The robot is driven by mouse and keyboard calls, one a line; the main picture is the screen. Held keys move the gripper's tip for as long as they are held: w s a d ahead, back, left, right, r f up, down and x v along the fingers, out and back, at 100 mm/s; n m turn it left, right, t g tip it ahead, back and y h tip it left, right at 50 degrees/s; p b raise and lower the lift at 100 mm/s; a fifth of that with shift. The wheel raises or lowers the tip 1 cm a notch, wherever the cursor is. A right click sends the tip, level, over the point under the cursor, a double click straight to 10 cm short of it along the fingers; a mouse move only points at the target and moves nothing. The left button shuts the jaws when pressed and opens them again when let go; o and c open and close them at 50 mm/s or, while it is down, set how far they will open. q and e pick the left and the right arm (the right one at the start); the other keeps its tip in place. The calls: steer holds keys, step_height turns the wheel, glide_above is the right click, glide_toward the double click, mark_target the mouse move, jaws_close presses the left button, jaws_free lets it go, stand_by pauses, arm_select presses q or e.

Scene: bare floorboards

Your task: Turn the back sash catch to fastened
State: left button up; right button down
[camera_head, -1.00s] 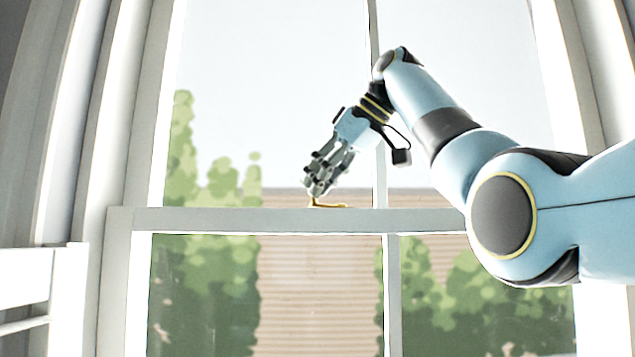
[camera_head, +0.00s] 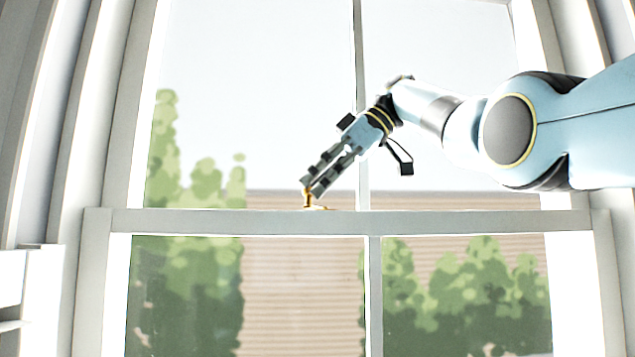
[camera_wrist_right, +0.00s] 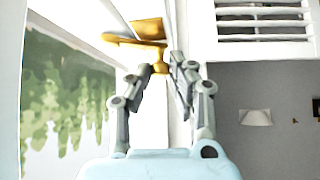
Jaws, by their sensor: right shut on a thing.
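The back sash catch (camera_head: 308,199) is a small brass-coloured fitting on top of the window's meeting rail (camera_head: 240,222). In the right wrist view the catch (camera_wrist_right: 150,36) shows a flat brass plate and a knob between my fingertips. My right gripper (camera_head: 310,190) reaches down to it from the upper right and is shut on its knob; it also shows in the right wrist view (camera_wrist_right: 159,68). In the head view the lever now stands up at the fingers, with a flat brass part on the rail to its right. My left gripper is not in view.
The tall white window frame (camera_head: 120,130) surrounds the glass, with vertical bars above and below the rail. A white slatted shutter (camera_head: 38,290) stands at the lower left. In the right wrist view a louvred panel (camera_wrist_right: 262,22) and a wall lamp (camera_wrist_right: 255,117) show at the right.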

steer(key=shift+f, duration=0.1)
steer(key=c, duration=1.2)
jaws_free()
steer(key=v, duration=0.7)
steer(key=shift+s+d+r, duration=0.1)
steer(key=shift+d+r, duration=0.05)
steer(key=shift+r, duration=0.1)
